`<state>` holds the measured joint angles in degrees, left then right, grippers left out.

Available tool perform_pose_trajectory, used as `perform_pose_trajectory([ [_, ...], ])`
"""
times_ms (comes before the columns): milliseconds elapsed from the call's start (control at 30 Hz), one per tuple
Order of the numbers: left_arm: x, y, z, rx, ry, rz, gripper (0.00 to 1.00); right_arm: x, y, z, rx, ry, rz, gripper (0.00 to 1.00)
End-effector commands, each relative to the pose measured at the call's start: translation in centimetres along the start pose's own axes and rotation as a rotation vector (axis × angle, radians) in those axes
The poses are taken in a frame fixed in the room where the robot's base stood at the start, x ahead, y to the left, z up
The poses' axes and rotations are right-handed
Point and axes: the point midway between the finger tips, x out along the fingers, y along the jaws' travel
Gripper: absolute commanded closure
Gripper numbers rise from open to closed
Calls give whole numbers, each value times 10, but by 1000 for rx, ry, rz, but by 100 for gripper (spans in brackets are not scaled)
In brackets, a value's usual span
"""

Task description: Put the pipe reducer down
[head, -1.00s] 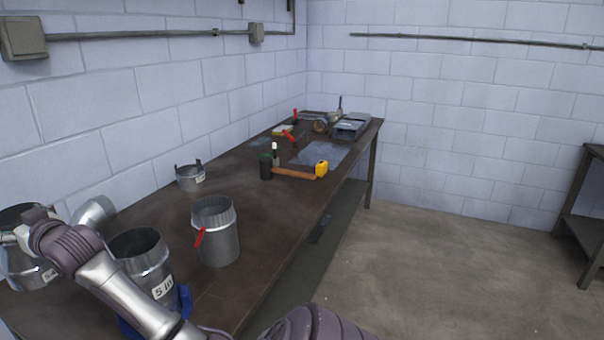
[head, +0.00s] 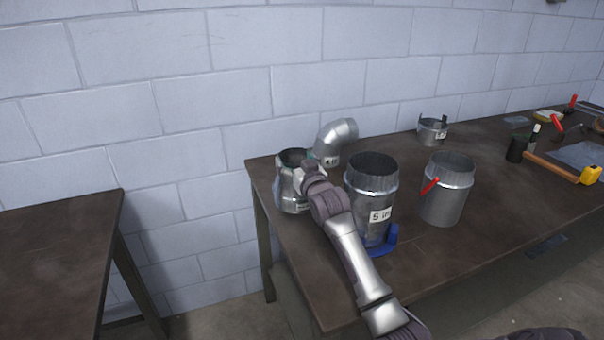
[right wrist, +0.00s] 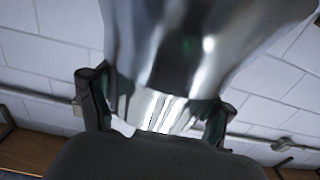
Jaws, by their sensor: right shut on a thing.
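The pipe reducer (head: 289,197) is a shiny metal piece with a white label, at the near left end of the brown workbench (head: 282,246). My right gripper (head: 305,172) is shut on it. In the right wrist view, the reducer (right wrist: 190,45) fills the top middle, between the two dark fingers of the right gripper (right wrist: 157,108). My wrist and forearm hide part of the reducer in the head view. I cannot tell whether its bottom touches the bench. My left gripper is not in view.
Close right of the reducer stand a metal elbow (head: 335,140) and a 5 in duct (head: 371,190) with a blue clamp (head: 388,244). Further right are a duct with a red handle (head: 447,195), a small collar (head: 432,131) and a hammer (head: 555,169). Another table (head: 60,250) is at left.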

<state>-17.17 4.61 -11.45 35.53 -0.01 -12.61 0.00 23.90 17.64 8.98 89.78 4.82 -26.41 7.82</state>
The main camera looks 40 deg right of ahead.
Motion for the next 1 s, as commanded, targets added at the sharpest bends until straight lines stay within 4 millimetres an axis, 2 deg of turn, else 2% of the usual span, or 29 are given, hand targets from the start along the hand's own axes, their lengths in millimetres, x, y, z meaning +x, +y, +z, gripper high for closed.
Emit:
perform_pose_trajectory([
  [333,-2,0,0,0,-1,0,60,0,0,40,0,2,0,84],
  [600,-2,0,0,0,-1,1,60,0,0,45,-1,4,0,84],
  [633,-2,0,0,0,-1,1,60,0,0,46,-1,1,0,15],
  [733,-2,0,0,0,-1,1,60,0,0,46,-1,1,0,0],
  [1000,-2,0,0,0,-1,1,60,0,0,45,0,2,0,0],
])
